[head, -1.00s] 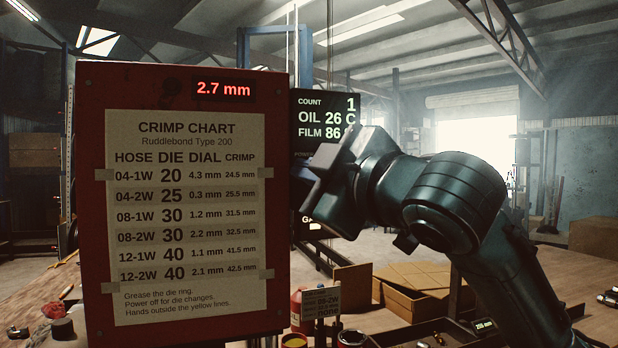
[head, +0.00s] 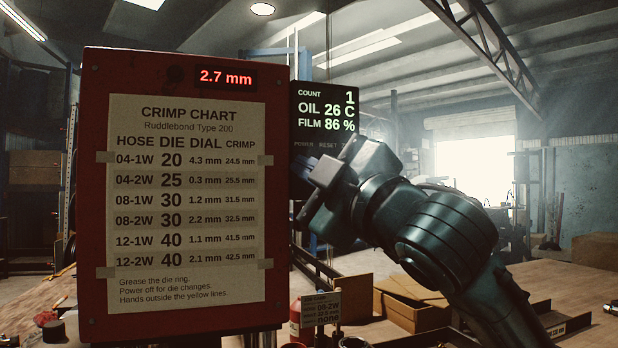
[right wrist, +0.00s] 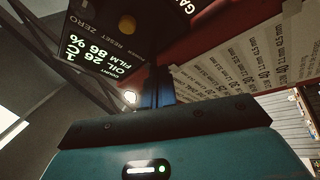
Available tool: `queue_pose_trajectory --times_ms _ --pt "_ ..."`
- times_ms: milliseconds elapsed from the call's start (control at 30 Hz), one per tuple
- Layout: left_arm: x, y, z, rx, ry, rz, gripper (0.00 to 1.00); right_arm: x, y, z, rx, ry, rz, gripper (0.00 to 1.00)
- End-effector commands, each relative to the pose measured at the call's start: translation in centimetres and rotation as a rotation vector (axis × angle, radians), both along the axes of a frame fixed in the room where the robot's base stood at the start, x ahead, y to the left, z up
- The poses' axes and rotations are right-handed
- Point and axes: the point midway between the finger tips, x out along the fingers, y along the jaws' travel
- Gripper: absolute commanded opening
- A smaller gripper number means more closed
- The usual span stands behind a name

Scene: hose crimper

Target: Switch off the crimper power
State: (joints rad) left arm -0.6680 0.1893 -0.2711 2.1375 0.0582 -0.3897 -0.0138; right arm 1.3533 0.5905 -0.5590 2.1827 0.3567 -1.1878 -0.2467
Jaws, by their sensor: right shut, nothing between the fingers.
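The crimper (head: 92,200) is a red cabinet with a crimp chart and a lit 2.7 mm readout. To its right is a black panel (head: 325,100) with a lit COUNT, OIL and FILM display. POWER and RESET labels are below the display. My right gripper (head: 303,172) is just below these labels, partly over the panel, shut and empty. In the right wrist view its closed fingers (right wrist: 158,88) point towards the panel (right wrist: 150,40). A round amber button (right wrist: 127,24) shows there beyond the fingertips. Contact cannot be told. My left gripper is out of view.
A cardboard box (head: 412,305) and a small label card (head: 321,309) are on the wooden bench at the lower right. A red container (head: 295,318) stands beside the crimper. The chart (head: 185,285) hangs close to the left of my right gripper.

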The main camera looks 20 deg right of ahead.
Motion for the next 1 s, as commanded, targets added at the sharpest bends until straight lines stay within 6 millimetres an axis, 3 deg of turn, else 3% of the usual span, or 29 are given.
queue_pose_trajectory --times_ms 1000 --pt "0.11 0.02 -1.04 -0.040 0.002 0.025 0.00 0.21 -0.13 -0.84 0.005 -0.108 -0.004 0.00"
